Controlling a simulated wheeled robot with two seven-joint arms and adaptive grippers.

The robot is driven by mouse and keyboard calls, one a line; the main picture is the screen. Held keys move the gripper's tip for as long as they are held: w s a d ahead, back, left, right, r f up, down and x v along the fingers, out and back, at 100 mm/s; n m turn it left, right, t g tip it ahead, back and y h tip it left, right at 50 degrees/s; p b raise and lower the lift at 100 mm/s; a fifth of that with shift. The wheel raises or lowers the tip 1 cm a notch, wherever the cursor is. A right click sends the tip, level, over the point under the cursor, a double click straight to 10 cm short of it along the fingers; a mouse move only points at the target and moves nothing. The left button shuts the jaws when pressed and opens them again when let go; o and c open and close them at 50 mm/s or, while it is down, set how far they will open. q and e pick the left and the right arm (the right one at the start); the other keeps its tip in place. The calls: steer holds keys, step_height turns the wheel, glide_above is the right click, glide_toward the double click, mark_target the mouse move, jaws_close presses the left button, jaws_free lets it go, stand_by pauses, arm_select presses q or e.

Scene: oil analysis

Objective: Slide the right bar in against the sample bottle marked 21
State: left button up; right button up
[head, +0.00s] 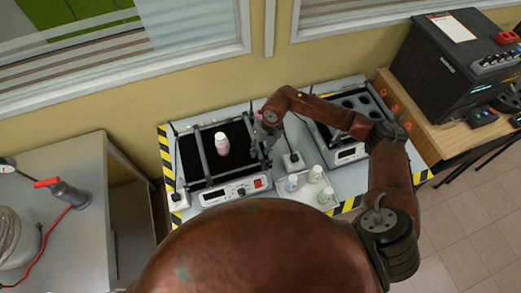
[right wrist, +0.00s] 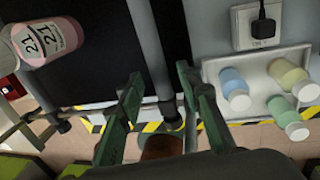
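The sample bottle (head: 222,145), white-capped with pink liquid, stands upright on the shaker's black platform (head: 228,166), between the two bars. In the right wrist view the bottle (right wrist: 46,42) shows its 21 label at upper left. The right bar (head: 250,136) is a grey rod to the bottle's right, with a clear gap between them. It also shows in the right wrist view (right wrist: 145,40). My right gripper (head: 264,130) is at this bar; its green fingers (right wrist: 156,78) are apart, one on each side of the rod, with gaps visible. My left gripper is out of view.
A white tray (head: 318,198) with several small bottles stands right of the shaker, near a power socket (head: 293,161). A second device (head: 349,153) is under my right arm. The left bar (head: 202,155) stands left of the bottle. Platform between bottle and right bar looks clear.

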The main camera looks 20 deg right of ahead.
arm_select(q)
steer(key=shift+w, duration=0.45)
arm_select(e)
steer(key=shift+c, duration=0.2)
jaws_close()
steer(key=a, duration=0.5)
steer(key=a+b, duration=0.1)
steer(key=a, duration=0.4)
steer(key=a+b, duration=0.1)
steer(key=a, duration=0.3)
steer(key=shift+s+a, duration=0.25)
steer(key=shift+a, duration=0.15)
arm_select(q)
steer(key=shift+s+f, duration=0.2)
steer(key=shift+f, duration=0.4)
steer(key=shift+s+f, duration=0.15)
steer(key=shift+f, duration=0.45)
arm_select(e)
steer(key=shift+o, duration=0.2)
jaws_free()
step_height(320, 180, up, 12)
steer(key=d, duration=0.2)
steer(key=shift+d+f, duration=0.15)
steer(key=shift+d, duration=0.1)
steer(key=shift+a, duration=0.1)
